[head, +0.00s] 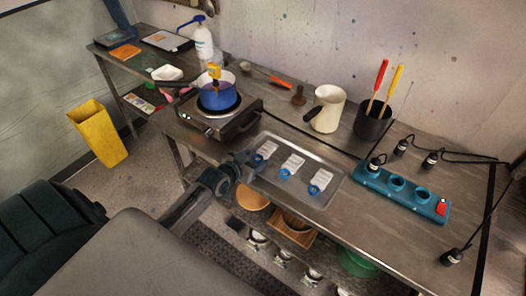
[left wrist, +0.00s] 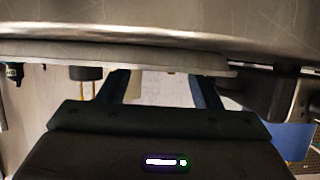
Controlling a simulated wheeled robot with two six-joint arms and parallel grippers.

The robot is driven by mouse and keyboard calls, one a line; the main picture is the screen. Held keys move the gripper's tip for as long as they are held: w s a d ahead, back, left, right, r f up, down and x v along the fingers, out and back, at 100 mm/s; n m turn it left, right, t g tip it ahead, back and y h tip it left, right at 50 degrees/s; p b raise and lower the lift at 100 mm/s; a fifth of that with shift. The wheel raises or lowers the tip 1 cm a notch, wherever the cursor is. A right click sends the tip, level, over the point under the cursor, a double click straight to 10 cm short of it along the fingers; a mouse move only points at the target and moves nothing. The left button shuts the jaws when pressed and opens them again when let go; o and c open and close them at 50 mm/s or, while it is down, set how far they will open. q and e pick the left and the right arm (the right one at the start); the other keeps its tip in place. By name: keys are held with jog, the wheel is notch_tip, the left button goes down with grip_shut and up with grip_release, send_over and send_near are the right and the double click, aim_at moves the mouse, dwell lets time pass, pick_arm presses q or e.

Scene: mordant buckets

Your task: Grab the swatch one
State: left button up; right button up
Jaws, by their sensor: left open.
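Three small white tags with blue ends lie in a row on a shallow metal tray (head: 330,158) on the bench: a left tag (head: 267,148), a middle tag (head: 293,161) and a right tag (head: 321,179). Any markings are too small to read, so I cannot tell which is the swatch. My left gripper (head: 246,158) is open at the tray's left front, close beside the left tag; I cannot tell whether it touches. In the left wrist view its two dark blue fingers (left wrist: 163,92) stand apart, with a pale surface showing between them. My right gripper is not in view.
A hot plate (head: 218,122) with a blue pot (head: 217,95) stands behind left of the tray. A cream jug (head: 327,108) and a dark tool cup (head: 373,122) stand behind it. A blue power strip (head: 400,192) with black cables lies right.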

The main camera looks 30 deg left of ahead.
pick_arm(q)
jog(key=shift+x, duration=1)
jog(key=shift+r, duration=0.1)
jog(key=shift+c, duration=0.2)
jog(key=shift+s, duration=0.1)
jog(key=c, duration=1)
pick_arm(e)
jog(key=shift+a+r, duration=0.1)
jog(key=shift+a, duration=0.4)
pick_arm(q)
jog(key=shift+r, duration=0.1)
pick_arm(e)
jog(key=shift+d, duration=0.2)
